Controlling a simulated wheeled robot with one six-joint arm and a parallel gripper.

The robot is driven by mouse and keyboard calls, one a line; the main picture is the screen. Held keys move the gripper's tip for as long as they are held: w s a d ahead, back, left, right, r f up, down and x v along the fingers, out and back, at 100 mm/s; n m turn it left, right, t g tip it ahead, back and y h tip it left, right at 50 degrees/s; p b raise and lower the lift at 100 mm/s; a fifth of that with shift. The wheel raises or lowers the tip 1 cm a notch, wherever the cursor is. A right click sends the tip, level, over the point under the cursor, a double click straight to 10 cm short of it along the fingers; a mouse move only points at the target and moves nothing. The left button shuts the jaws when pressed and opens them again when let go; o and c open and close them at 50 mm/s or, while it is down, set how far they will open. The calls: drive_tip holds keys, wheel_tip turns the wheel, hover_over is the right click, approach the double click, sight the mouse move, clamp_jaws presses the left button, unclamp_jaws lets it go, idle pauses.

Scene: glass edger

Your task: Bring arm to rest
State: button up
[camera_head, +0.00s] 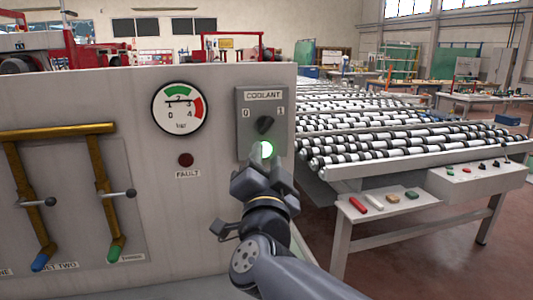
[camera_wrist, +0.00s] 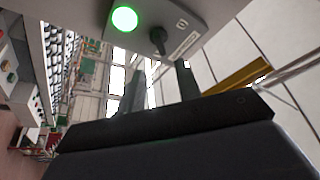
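My gripper (camera_head: 262,167) is in front of the grey coolant switch box (camera_head: 243,140), just below its lit green lamp (camera_head: 266,149). Above the lamp is a black rotary knob (camera_head: 265,125) between the marks 0 and 1, tilted toward the upper right. In the wrist view the two fingers of my gripper (camera_wrist: 160,80) stand apart with nothing between them. The green lamp (camera_wrist: 124,18) and the knob (camera_wrist: 158,40) show beyond the fingertips. I cannot tell how close the fingertips are to the panel.
Left on the panel are a pressure gauge (camera_head: 179,107), a dark fault lamp (camera_head: 186,160) and brass pipes (camera_head: 60,132) with lever valves (camera_head: 118,193). A roller conveyor table (camera_head: 400,150) with a control ledge (camera_head: 440,190) stands to the right. Open floor (camera_head: 400,260) lies below it.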

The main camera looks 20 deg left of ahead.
sight(267, 127)
idle(0.3)
drive_tip(key=p+x, duration=0.2)
drive_tip(key=x, duration=0.8)
drive_tip(key=shift+w+a, duration=0.15)
drive_tip(key=shift+w, duration=0.25)
drive_tip(key=shift+r+n, duration=0.1)
drive_tip(key=shift+n, duration=0.2)
drive_tip(key=shift+s, duration=0.1)
